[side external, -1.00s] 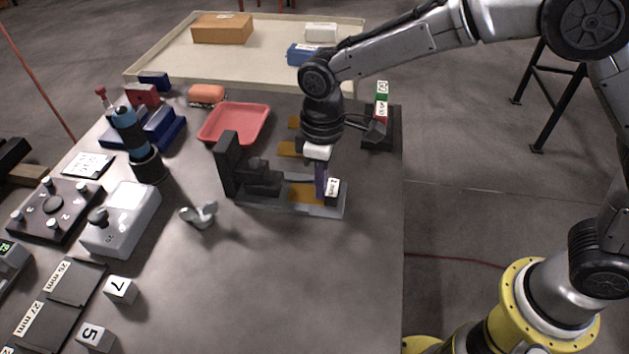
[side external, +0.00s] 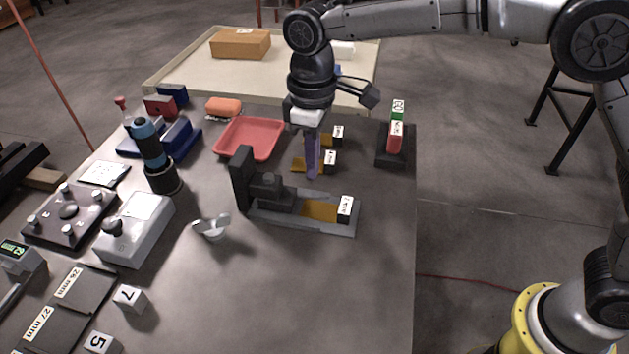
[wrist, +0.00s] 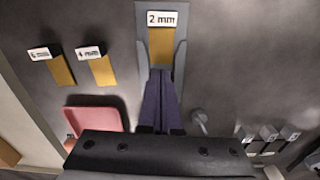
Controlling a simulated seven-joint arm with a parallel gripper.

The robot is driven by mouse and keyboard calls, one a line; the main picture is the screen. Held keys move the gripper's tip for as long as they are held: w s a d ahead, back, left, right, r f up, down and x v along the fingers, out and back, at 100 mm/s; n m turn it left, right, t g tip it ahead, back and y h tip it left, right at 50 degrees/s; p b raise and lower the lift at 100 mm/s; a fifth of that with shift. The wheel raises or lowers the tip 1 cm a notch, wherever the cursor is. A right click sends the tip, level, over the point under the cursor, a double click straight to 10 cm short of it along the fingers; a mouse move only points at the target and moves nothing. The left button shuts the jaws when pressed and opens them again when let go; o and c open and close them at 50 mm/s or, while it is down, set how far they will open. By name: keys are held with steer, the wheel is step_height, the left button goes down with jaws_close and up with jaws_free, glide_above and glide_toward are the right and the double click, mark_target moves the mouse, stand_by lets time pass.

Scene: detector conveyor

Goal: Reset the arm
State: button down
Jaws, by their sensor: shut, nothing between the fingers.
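My gripper (side external: 312,172) is shut and empty, pointing down above the table behind the grey fixture. Its purple fingers also show in the wrist view (wrist: 161,82), shut together. The grey fixture (side external: 300,217) has a dark upright block at its left end. A brass-coloured strip with a "2 mm" label (side external: 345,205) lies in its channel; the label also shows in the wrist view (wrist: 162,18). Two more labelled brass strips lie on the table behind it, one (wrist: 62,71) and another (wrist: 103,71) in the wrist view.
A red tray (side external: 249,139) lies left of my gripper. A dark stand with green and red blocks (side external: 395,135) is at the right edge. A cream conveyor (side external: 205,75) runs behind. The table's front right is clear.

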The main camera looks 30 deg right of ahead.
steer(key=s+d+r+m+t, duration=0.2)
steer(key=s+d+r, duration=0.2)
steer(key=d+r, duration=0.35)
steer(key=s+d+r+m+t, duration=0.1)
steer(key=s+d+r, duration=0.3)
steer(key=d+r, duration=0.35)
steer(key=s+d+f+m+t, duration=0.1)
steer(key=s+d+m+t, duration=0.15)
steer(key=s+d, duration=0.55)
steer(key=s+f+m, duration=0.2)
steer(key=s+f, duration=0.7)
steer(key=shift+s+d+f, duration=0.15)
steer(key=shift+s+d, duration=0.15)
steer(key=shift+d, duration=0.15)
